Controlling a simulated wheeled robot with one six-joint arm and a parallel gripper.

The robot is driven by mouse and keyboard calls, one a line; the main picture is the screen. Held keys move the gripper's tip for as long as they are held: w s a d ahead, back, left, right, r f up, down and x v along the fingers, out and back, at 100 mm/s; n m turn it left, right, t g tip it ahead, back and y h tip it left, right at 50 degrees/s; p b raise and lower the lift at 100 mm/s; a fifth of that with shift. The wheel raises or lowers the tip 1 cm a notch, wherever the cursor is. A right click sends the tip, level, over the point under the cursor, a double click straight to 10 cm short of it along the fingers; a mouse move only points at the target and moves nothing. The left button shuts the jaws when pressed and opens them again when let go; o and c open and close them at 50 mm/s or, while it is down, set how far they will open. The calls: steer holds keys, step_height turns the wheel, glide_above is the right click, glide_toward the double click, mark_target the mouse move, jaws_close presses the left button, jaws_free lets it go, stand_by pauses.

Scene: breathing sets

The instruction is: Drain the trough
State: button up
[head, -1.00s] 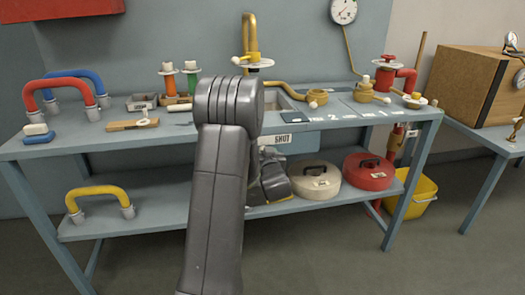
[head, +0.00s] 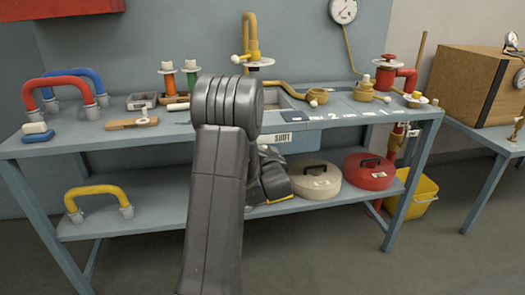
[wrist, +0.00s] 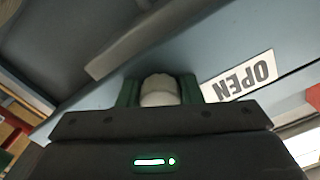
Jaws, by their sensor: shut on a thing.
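The trough (head: 272,103) is a grey basin sunk in the bench top, partly hidden by my arm in the head view. Whether it holds water I cannot tell. Its front panel below (head: 297,138) carries a SHUT label (head: 283,138). My gripper (wrist: 160,90) is shut on a rounded whitish knob (wrist: 159,91), with a green finger on each side. An OPEN label (wrist: 240,78), upside down, is just right of the knob in the wrist view. In the head view the knob is hidden and my dark wrist (head: 273,177) shows below the bench's front edge.
A yellow tap (head: 250,38) stands behind the trough. A beige lidded pot (head: 315,182) and a red one (head: 368,174) sit on the lower shelf, right of my wrist. Red and blue arched handles (head: 62,84) stand at the bench's left.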

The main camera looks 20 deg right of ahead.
steer(key=shift+m, duration=0.4)
steer(key=o, duration=1)
steer(key=p+v, duration=0.1)
steer(key=v, duration=1.2)
steer(key=shift+s, duration=0.4)
